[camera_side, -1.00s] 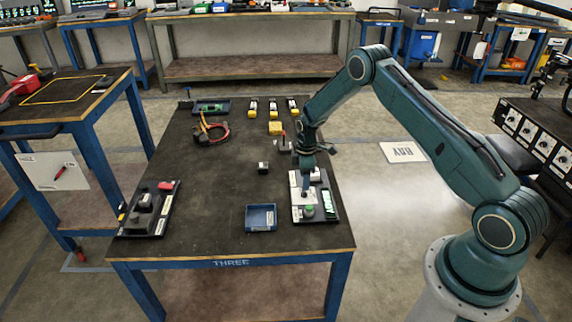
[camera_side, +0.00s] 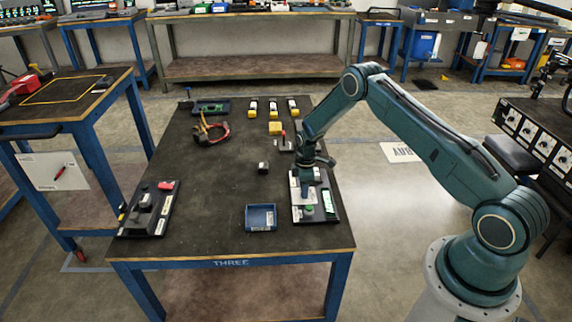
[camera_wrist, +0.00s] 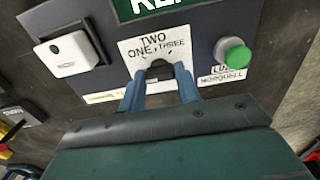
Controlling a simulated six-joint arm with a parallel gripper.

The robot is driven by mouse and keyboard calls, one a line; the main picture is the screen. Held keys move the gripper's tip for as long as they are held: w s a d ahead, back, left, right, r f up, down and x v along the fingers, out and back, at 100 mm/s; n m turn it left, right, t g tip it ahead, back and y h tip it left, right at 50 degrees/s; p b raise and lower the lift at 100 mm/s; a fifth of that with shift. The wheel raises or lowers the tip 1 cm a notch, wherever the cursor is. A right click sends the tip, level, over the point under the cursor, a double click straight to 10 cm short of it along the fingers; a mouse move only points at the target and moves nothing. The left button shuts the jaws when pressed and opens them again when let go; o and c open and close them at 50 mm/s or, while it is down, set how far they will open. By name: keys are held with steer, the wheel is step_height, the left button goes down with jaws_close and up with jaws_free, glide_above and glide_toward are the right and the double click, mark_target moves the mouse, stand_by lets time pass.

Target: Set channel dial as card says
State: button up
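The channel dial (camera_wrist: 159,70) is a dark knob on a white plate (camera_wrist: 131,51) marked ONE, TWO and THREE in the wrist view. The plate is on a dark panel (camera_wrist: 204,31) at the table's right side, which also shows in the side view (camera_side: 325,216). My gripper (camera_wrist: 159,78) has its two blue fingers apart, one on each side of the knob, with gaps visible. The knob's pointer direction is hard to make out. My gripper (camera_side: 309,187) is low over the panel in the side view. I cannot make out a readable instruction card.
The panel also carries a green button (camera_wrist: 233,55), a white rocker switch (camera_wrist: 65,54) and a green display (camera_wrist: 150,6), its text cut off. A blue tray (camera_side: 261,228) stands left of the panel. A small dark block (camera_side: 263,167) sits mid-table. The table's middle is mostly clear.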

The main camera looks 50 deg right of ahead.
steer(key=shift+c, duration=0.8)
steer(key=shift+m, duration=0.4)
steer(key=m, duration=0.4)
steer(key=shift+m, duration=2)
steer(key=o, duration=1)
